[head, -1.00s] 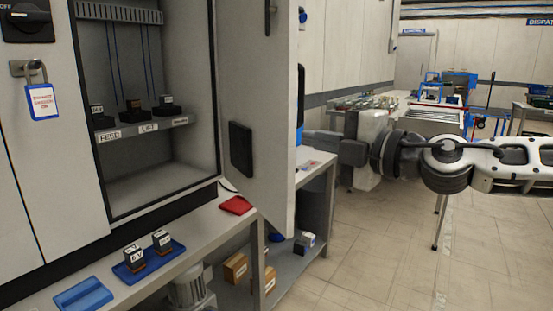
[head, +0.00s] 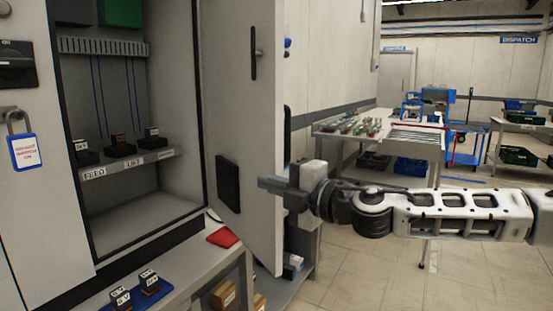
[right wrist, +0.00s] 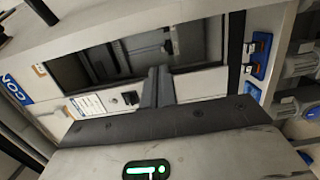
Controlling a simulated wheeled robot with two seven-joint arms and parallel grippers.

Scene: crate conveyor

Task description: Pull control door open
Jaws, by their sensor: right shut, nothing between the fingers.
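The control door (head: 238,90) is a tall pale grey panel. It stands swung out from the grey control cabinet (head: 88,215), whose inside shows with labelled shelf parts. The door's inner face has a dark handle bar and a black pocket (head: 228,183). My right gripper (head: 262,184) is shut and empty. Its fingertips overlap the lower free edge of the door, on the inner-face side; I cannot tell whether they touch. In the right wrist view the closed fingers (right wrist: 157,86) point toward the cabinet's opening. My left gripper is not in view.
A bench (head: 190,262) stands below the cabinet, with a red cloth (head: 222,237) and a blue tray (head: 152,293) of small blocks. A padlock with a blue tag (head: 27,150) hangs at left. A table (head: 410,143) stands behind my right arm. Floor at right is open.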

